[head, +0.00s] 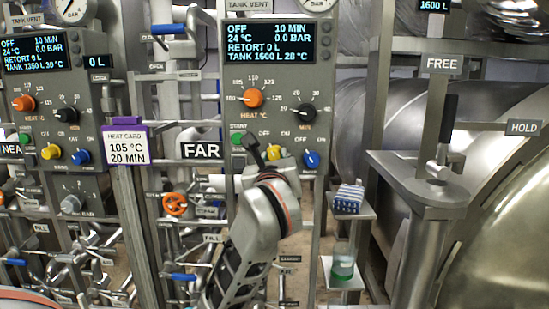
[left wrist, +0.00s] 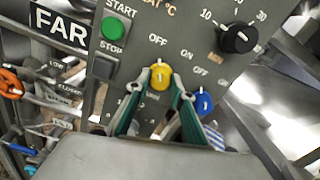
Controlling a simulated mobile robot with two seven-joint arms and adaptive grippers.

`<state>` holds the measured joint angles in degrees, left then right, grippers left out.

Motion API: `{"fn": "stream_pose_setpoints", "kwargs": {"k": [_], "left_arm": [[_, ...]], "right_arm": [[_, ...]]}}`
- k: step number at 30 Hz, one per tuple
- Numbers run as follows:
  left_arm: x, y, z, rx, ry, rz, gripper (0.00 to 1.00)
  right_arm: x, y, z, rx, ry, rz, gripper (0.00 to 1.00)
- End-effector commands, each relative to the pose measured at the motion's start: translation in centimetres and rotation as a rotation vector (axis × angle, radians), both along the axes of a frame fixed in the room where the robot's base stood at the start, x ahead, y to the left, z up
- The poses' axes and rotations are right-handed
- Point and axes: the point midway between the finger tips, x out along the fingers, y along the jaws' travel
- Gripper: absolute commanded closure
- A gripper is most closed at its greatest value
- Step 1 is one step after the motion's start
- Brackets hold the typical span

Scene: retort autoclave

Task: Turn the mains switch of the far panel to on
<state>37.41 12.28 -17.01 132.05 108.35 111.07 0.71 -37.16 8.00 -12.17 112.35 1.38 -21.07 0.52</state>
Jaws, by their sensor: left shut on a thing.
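The far panel (head: 283,80) is grey, and its display (head: 268,43) reads OFF. Its yellow switch knob (head: 274,153) is low on the panel, partly behind my left gripper (head: 262,152). In the left wrist view the yellow knob (left wrist: 160,74) sits between the two fingertips of my left gripper (left wrist: 160,84), which is shut on it. Its white mark points up, toward the word OFF; ON is printed to the upper right. My right gripper is not in view.
A blue knob (head: 311,159) sits just right of the yellow one, and a green START button (head: 238,138) to the left. The near panel (head: 50,95) stands at the left. A purple-topped heat card (head: 126,146) hangs between the panels. Pipes and valves crowd below.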

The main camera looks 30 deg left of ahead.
Motion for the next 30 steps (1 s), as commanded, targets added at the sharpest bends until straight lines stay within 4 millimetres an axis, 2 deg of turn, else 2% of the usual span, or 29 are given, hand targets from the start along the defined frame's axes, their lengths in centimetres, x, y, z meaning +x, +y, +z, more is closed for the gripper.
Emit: {"fn": "stream_pose_setpoints", "kwargs": {"k": [7,16,30], "left_arm": [[0.0,0.0,0.1,0.12,0.078,-0.001,0.99],[0.0,0.0,0.0,0.352,0.219,-0.001,0.99],[-0.1,0.1,-0.1,0.701,0.432,-0.002,0.99]], "right_arm": [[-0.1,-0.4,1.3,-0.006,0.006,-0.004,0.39],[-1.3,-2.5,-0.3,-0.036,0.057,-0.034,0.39],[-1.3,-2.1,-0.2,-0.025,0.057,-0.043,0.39]]}}
